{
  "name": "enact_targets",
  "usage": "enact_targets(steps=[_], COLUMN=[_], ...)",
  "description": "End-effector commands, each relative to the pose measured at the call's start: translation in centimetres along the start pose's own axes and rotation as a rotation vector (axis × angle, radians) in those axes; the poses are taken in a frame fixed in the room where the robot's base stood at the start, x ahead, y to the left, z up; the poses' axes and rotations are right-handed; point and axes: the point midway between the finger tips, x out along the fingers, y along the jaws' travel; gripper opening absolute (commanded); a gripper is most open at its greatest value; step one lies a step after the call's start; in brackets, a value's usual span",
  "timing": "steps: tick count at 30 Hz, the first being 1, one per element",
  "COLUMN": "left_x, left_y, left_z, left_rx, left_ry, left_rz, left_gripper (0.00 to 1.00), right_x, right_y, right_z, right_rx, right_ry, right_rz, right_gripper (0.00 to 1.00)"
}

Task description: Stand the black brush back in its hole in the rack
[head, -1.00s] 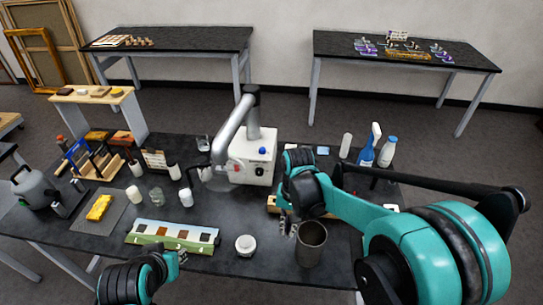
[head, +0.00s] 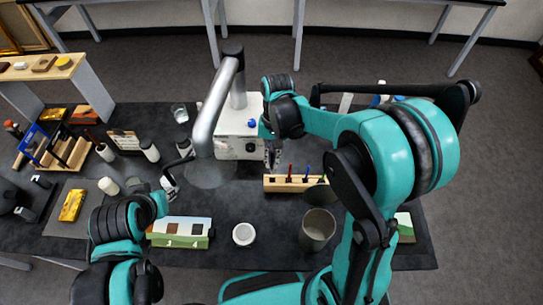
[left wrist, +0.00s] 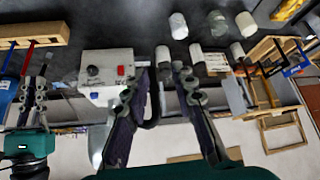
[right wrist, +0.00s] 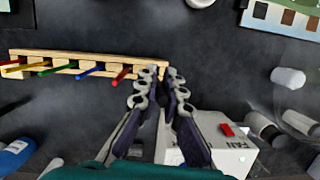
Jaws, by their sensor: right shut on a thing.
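The wooden rack (head: 318,186) lies on the dark table, with brush handles standing in it. In the right wrist view the rack (right wrist: 100,57) shows red, blue, green and yellow handles. My right gripper (head: 272,158) is just behind the rack's left end in the head view. In the right wrist view its fingers (right wrist: 161,82) are closed together at the rack's right end. The black brush is between them, almost wholly hidden; whether its tip is in the hole cannot be told. My left gripper (left wrist: 160,78) is open and empty.
A white box (head: 235,140) with a silver extraction arm (head: 218,105) stands left of the right gripper. A grey metal cup (head: 318,230) stands in front of the rack and a white jar (head: 244,234) to its left. Bare table lies between jar and rack.

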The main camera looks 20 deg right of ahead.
Motion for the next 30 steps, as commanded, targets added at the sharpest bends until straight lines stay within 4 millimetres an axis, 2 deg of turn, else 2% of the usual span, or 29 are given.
enact_targets(steps=[15, 21, 29, 30], left_x=[3.7, 4.3, 4.2, 4.2], left_y=[0.0, 0.0, 0.0, 0.0], left_z=[2.6, 3.0, 3.0, 3.0], left_rx=[0.0, 0.0, 0.0, 0.0], left_ry=[0.0, 0.0, 0.0, 0.0], left_rz=[0.0, 0.0, 0.0, 0.0], left_gripper=[0.26, 0.26, 0.26, 0.26], right_x=[5.5, 6.4, 6.4, 6.4], right_y=[0.1, 0.1, 0.1, 0.1], right_z=[-1.4, -1.6, -1.6, -1.6], right_rx=[0.0, 0.0, 0.0, 0.0], right_ry=[0.0, 0.0, 0.0, 0.001], right_rz=[0.0, 0.0, 0.0, 0.0], right_gripper=[0.0, 0.0, 0.0, 0.13])
